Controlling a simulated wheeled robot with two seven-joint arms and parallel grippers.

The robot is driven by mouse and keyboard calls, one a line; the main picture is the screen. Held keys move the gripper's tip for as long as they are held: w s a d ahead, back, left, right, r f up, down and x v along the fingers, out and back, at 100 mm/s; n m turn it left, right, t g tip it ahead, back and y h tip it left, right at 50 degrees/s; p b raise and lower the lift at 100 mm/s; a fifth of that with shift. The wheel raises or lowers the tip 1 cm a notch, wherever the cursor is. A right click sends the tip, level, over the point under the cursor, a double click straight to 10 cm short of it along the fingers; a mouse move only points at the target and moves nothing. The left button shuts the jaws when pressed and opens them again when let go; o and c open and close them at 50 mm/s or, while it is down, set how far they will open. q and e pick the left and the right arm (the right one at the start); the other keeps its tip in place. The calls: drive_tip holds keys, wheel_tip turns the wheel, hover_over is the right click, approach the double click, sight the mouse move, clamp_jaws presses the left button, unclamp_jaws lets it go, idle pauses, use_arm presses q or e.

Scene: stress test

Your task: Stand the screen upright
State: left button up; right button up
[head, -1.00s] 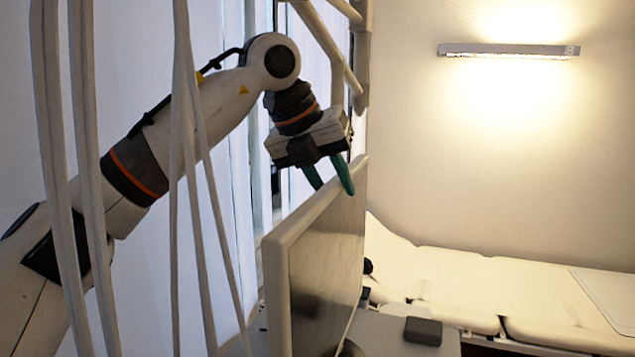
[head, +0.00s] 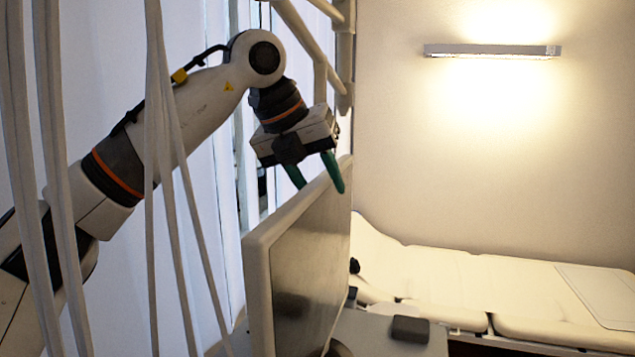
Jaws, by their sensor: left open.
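The screen (head: 312,262) is a flat monitor with a pale frame and a dark grey face turned to the right. It stands on edge near the middle of the head view, and its lower end is partly cut off by the picture's bottom edge. My left gripper (head: 318,186) is above the screen's top edge toward its far end. Its two green fingers are spread apart. One finger shows in front of the top edge, and the other is on the left side of it. I cannot tell whether they touch the screen. My right gripper is not in view.
Pale hanging cables (head: 160,180) run down in front of my left arm. A pale tubular frame (head: 318,45) is above the gripper. A small dark box (head: 410,329) lies on a light surface right of the screen. A cream padded couch (head: 470,285) is behind, under a wall lamp (head: 492,51).

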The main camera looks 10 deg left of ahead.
use_arm(q)
drive_tip(key=shift+b+v, duration=0.95)
drive_tip(key=shift+v, duration=0.05)
drive_tip(key=s+a+b, duration=0.5)
drive_tip(key=s+a, duration=0.3)
drive_tip(key=a, duration=0.1)
drive_tip(key=shift+s+r, duration=0.2)
drive_tip(key=shift+r, duration=0.25)
drive_tip(key=shift+w+a, duration=0.1)
drive_tip(key=shift+a, duration=0.15)
